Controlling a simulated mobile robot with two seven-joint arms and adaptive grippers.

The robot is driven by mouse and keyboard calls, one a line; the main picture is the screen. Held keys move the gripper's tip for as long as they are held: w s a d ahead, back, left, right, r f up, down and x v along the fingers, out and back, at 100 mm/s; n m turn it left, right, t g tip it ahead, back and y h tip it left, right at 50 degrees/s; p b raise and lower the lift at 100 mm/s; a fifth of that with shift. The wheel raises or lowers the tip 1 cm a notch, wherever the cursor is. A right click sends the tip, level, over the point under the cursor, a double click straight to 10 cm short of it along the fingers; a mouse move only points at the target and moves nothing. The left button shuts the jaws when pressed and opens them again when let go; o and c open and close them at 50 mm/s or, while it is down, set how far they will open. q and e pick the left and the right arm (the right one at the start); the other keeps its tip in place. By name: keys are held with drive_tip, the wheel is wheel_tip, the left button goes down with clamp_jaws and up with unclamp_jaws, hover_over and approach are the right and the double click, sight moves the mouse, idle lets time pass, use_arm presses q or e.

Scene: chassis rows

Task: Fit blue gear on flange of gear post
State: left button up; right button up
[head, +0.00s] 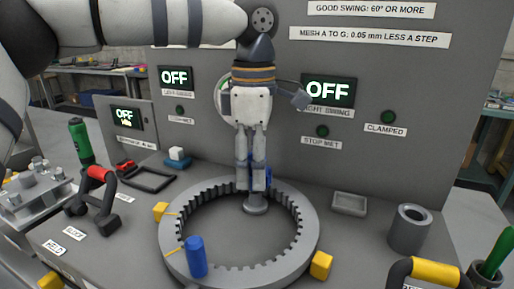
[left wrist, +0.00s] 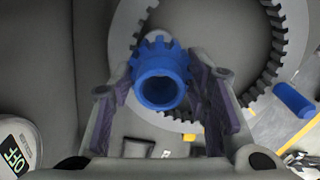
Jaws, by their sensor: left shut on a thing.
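My left gripper (head: 251,187) points straight down inside the toothed ring and is shut on the blue gear (left wrist: 160,72). In the head view only slivers of the gear (head: 268,175) show behind the fingers. In the left wrist view the gear's toothed rim and round hollow hub sit between the two fingers (left wrist: 160,100). The grey gear post's round flange (head: 256,208) stands just below the fingertips, near the ring's back inner side. The fingers hide the rest of the post, so I cannot tell whether the gear touches it. My right gripper is out of view.
The grey toothed ring (head: 180,235) surrounds the post. A blue cylinder (head: 196,257) stands at its front left, with yellow blocks (head: 321,265) around it. A grey cup (head: 408,229) and small tray (head: 349,204) stand right. The upright panel (head: 430,80) rises close behind.

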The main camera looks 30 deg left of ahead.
sight(255, 203)
use_arm(q)
drive_tip(key=shift+w+f, duration=0.1)
drive_tip(key=shift+f, duration=0.25)
drive_tip(key=shift+r, duration=0.1)
drive_tip(key=shift+w, duration=0.1)
drive_tip(key=shift+f+p, duration=0.3)
drive_tip(key=shift+f, duration=0.75)
idle(0.8)
drive_tip(key=shift+f, duration=0.5)
drive_tip(key=o, duration=1.4)
drive_tip(key=shift+f, duration=0.1)
drive_tip(key=shift+o, duration=0.2)
